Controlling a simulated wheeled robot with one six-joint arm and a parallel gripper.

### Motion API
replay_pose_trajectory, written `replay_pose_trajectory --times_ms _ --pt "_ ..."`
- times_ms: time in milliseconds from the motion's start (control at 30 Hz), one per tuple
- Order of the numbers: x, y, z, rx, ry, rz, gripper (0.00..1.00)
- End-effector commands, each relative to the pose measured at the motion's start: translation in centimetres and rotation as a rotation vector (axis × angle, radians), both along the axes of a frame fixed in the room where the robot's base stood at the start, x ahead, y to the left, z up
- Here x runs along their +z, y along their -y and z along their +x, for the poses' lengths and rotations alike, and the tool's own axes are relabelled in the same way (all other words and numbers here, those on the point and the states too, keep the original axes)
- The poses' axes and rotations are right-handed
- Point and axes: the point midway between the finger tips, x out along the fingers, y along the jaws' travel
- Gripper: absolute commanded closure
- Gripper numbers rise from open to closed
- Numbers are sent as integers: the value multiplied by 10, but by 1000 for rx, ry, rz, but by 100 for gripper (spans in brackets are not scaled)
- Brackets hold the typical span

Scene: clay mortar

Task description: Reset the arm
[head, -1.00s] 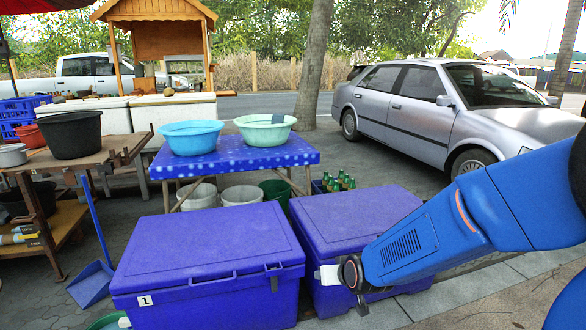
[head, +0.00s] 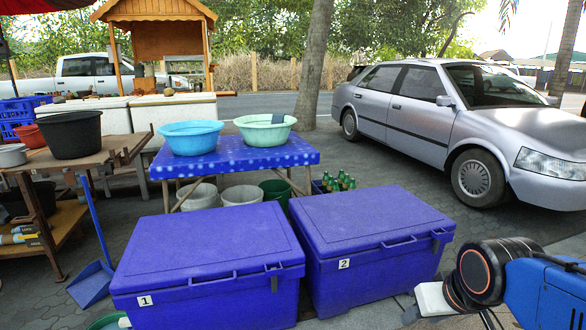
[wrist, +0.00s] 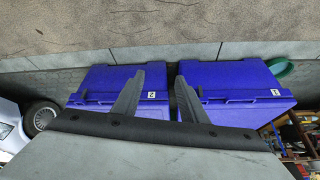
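My gripper (head: 448,316) is at the lower right of the head view, in front of and to the right of the blue box marked 2 (head: 372,222). In the wrist view my gripper (wrist: 160,77) has its two dark fingers apart with nothing between them. That view also shows the box marked 2 (wrist: 100,84) on the left and the box marked 1 (wrist: 232,80) on the right. The box marked 1 (head: 205,245) stands left of it in the head view, and both lids are shut.
A blue table (head: 235,163) behind the boxes bears a blue basin (head: 190,135) and a green basin (head: 265,128). A wooden table (head: 85,160) with a black tub (head: 72,135) stands left. A blue dustpan (head: 92,285) and a silver car (head: 455,125) flank the area.

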Motion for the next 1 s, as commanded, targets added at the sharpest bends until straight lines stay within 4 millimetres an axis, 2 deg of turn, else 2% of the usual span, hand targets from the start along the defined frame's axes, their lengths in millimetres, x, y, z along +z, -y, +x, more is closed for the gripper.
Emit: replay_pose_trajectory --times_ms 100,300,1000 --pt "5 12 -32 -26 -30 -14 61" --pt "7 21 -61 -48 -66 -29 61" --pt "7 22 -65 -51 -72 -31 61"
